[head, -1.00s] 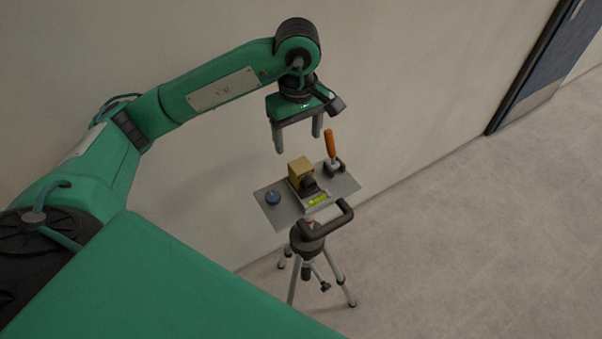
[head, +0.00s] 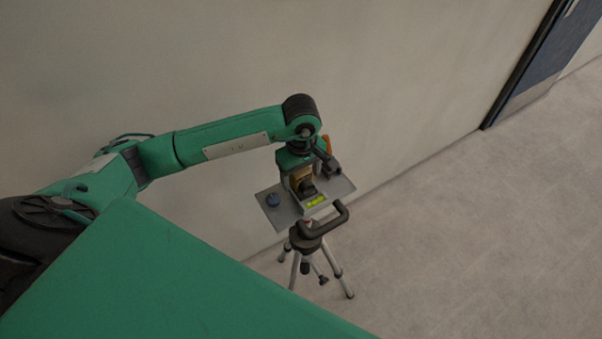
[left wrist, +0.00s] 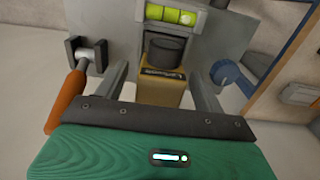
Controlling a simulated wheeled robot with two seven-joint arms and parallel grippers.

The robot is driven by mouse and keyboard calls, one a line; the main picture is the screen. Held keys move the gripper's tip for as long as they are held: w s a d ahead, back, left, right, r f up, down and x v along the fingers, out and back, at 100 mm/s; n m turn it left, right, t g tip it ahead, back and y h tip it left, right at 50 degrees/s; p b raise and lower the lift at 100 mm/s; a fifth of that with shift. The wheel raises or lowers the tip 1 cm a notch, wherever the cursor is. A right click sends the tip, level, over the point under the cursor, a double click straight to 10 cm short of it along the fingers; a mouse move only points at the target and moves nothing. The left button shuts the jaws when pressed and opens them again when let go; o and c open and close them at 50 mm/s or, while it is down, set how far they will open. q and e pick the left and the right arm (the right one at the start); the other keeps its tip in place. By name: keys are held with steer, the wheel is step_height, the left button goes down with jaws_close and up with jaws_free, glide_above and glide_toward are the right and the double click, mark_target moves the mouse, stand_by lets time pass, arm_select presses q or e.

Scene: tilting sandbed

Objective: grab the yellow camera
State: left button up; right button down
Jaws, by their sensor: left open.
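The yellow camera (head: 298,175), a boxy body with a dark round lens, sits on a grey plate (head: 268,210) on top of a tripod (head: 337,272). In the left wrist view its yellow body (left wrist: 160,92) lies between the two fingers, with the lens pointing away from the palm. My left gripper (head: 301,184) is open, lowered over the camera with one finger on each side. In the left wrist view a gap shows between each finger of the left gripper (left wrist: 162,75) and the camera. My right gripper is in neither view.
A green bubble level (head: 316,200) lies beside the lens. A blue knob (head: 273,199) and an orange-handled clamp (left wrist: 70,95) flank the camera on the plate. A black handle (head: 335,220) juts from the tripod head. The wall is close behind; floor to the right is clear.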

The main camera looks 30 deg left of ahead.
arm_select(q)
steer(key=shift+f, duration=0.6)
steer(key=c, duration=1.3)
steer(key=shift+c, duration=0.3)
steer(key=shift+r, duration=0.15)
